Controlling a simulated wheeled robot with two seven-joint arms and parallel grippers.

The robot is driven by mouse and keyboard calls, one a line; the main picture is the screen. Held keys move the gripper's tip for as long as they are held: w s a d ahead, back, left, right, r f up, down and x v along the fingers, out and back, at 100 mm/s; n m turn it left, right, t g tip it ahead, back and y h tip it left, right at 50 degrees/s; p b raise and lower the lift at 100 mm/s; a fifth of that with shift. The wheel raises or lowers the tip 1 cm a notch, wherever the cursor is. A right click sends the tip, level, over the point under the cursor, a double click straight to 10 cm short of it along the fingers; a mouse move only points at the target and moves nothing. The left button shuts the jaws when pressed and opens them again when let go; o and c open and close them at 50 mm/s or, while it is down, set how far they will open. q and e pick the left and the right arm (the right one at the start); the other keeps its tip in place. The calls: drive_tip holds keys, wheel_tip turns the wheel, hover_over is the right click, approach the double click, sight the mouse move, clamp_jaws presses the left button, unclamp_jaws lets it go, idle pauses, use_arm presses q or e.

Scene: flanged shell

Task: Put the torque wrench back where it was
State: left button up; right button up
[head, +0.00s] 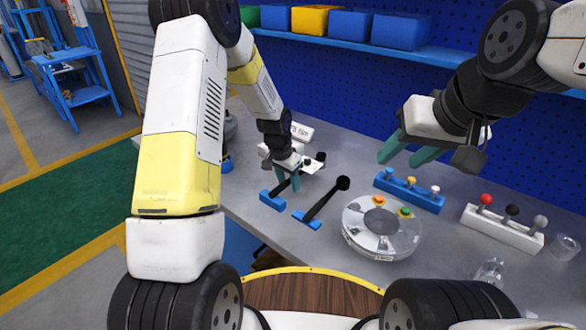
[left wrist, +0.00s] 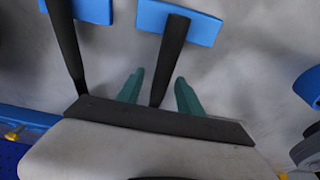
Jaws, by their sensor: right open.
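I cannot single out a torque wrench for certain. Two blue blocks with black rods lie on the grey bench: a left one (head: 272,200) and a right one (head: 306,220), whose rod ends in a black ball (head: 343,183). My left gripper (head: 288,180) is low over the left rod. In the left wrist view, a black rod (left wrist: 172,50) runs between the open teal fingers (left wrist: 160,85), with a gap on each side. My right gripper (head: 408,150) is open and empty above the bench.
A blue block with coloured knobs (head: 408,194) and a white one with coloured levers (head: 500,229) stand to the right. A clear cup (head: 564,247) is at the far right. A blue shelf (head: 350,46) with bins runs above.

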use_arm(q)
drive_tip(key=shift+r, duration=0.15)
drive_tip(key=s+a+r+n+t, duration=0.15)
drive_tip(key=s+r, duration=0.45)
drive_tip(key=r, duration=0.6)
drive_tip(key=s+a+r+n, duration=0.1)
drive_tip(key=s+a+r, duration=0.35)
drive_tip(key=r, duration=0.85)
drive_tip(key=s+r+n+t, duration=0.1)
drive_tip(key=s+r+n, duration=0.1)
drive_tip(key=s, duration=0.7)
drive_tip(key=s+r+n+t, duration=0.1)
drive_tip(key=s+r, duration=0.2)
drive_tip(key=s, duration=0.6)
drive_tip(key=shift+d+r+n+h, duration=0.15)
drive_tip(key=shift+n+h, duration=0.2)
drive_tip(key=shift+h, duration=0.05)
drive_tip(key=shift+t, duration=0.25)
